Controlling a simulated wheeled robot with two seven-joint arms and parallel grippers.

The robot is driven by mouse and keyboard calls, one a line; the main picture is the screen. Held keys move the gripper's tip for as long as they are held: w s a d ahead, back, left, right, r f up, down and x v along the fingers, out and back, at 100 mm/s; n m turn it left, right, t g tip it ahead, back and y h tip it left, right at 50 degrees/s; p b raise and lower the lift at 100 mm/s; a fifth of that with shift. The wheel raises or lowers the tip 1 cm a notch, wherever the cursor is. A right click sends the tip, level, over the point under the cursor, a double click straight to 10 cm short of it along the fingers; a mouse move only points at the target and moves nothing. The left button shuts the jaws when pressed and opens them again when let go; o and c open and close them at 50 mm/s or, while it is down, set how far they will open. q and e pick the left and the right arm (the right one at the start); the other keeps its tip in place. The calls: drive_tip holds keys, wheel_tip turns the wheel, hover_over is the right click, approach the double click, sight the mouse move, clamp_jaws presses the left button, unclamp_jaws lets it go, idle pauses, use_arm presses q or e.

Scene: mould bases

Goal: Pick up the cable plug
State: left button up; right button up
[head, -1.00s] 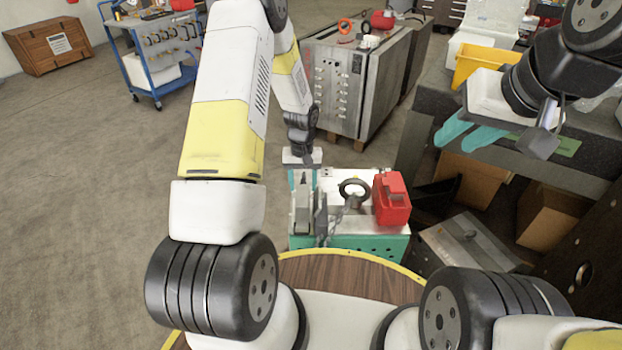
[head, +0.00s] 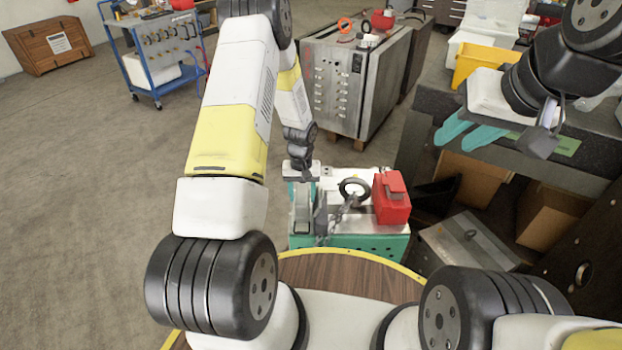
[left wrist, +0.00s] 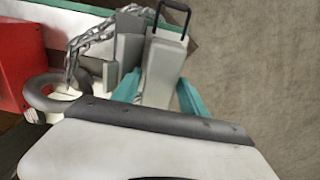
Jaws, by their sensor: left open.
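A light grey block with a black loop handle, which I take for the cable plug (head: 303,214), sits at the left end of the small teal-and-white cart top (head: 345,226). It also shows in the left wrist view (left wrist: 163,66). My left gripper (head: 301,178) is over the cart's left end, just beyond the block in the head view. In the left wrist view its teal fingers (left wrist: 158,95) are apart, one each side of the block's near end; contact cannot be told. My right gripper (head: 470,134) is open and empty at the right, over the dark bench.
A darker grey piece (head: 321,214) stands close beside the block. A chain (head: 342,214), a dark ring (head: 354,189) and a red box (head: 391,198) share the cart top. A metal cabinet (head: 345,85) stands behind.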

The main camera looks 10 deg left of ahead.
use_arm(q)
drive_tip(key=shift+f, duration=0.1)
clamp_jaws()
idle(0.3)
